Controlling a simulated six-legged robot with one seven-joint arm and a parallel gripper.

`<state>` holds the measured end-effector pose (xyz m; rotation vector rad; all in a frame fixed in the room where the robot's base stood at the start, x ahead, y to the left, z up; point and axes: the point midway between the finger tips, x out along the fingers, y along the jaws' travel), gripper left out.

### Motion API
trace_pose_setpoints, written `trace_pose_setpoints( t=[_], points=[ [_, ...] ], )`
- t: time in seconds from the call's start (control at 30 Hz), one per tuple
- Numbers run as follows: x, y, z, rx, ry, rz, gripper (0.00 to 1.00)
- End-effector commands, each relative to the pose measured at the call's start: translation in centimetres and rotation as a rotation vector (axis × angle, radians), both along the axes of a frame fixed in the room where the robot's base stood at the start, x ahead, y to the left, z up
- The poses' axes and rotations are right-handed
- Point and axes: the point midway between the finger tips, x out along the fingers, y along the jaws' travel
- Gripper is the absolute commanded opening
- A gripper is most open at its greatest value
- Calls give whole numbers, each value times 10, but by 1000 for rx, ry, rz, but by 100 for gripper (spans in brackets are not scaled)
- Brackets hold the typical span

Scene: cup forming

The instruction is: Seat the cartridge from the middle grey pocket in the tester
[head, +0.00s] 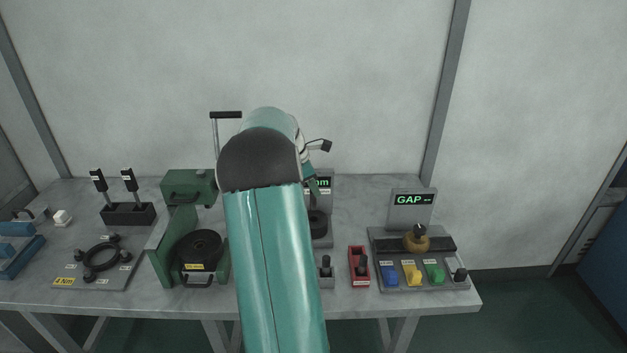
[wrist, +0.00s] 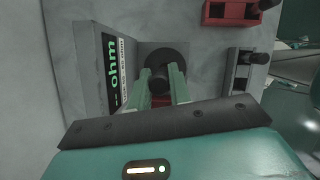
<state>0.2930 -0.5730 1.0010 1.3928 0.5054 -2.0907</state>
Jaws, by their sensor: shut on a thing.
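The tester (wrist: 90,65) shows in the wrist view as a grey block with a green display that reads "ohm". Its dark round socket (wrist: 180,52) lies beside the display. My gripper (wrist: 164,76) is shut on the black-knobbed cartridge (wrist: 158,80), over the socket area. The cartridge's lower end is hidden, so I cannot tell whether it is in the socket. A small reddish patch shows between the fingers.
A red bin (head: 352,272) with a black-knobbed piece stands right of the rack. Farther right is a GAP gauge (head: 413,212) with coloured blocks. A green press (head: 188,188) stands left of my arm. Bare table lies between the tester and the gauge.

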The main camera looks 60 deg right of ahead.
Motion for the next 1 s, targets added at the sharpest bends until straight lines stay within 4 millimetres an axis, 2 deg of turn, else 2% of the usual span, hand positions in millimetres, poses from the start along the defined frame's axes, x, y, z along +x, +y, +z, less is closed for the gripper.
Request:
trace_pose_setpoints(
  t=[0.13,0.33,1.0],
  points=[
    [0,-1,-14,2,3,0,0],
    [0,-2,-25,1,1,0,0],
    [1,-2,-28,0,0,0,0]
  ],
)
